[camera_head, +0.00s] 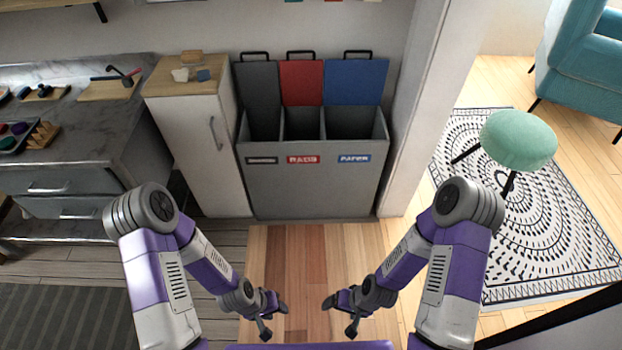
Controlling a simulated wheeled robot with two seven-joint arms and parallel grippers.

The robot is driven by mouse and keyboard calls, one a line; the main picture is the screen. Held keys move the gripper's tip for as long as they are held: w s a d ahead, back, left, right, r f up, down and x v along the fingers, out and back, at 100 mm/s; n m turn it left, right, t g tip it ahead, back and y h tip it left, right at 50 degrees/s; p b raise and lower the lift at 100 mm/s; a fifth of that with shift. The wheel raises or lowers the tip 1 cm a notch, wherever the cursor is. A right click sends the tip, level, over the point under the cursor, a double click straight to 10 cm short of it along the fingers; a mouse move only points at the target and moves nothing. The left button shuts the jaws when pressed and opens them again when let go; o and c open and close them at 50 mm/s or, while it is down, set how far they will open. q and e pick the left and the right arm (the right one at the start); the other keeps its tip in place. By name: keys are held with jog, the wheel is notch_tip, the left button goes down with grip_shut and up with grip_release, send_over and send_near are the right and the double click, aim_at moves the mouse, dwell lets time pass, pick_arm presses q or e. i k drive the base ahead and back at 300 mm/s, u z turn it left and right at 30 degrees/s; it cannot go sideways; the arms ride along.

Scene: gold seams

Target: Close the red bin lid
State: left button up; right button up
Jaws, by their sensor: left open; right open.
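The red bin lid (301,83) stands raised at the back of the middle compartment of a grey three-part bin (310,190). A small black handle sits at its top edge. The compartment below it is open, with a red label on the front. My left gripper (274,318) is open and empty, low in front of the bin. My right gripper (340,318) is open and empty to its right. Both are well apart from the bin and the lid.
A grey lid (258,84) and a blue lid (355,82) also stand raised on either side. A white cabinet (196,140) is left of the bin, a wall post (432,100) right. A wooden surface (315,250) lies between my grippers and the bin. A green stool (518,140) stands at right.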

aim_at(301, 80)
jog(key=z, duration=0.35)
jog(key=i, duration=0.4)
jog(key=z, duration=0.65)
jog(key=i, duration=0.8)
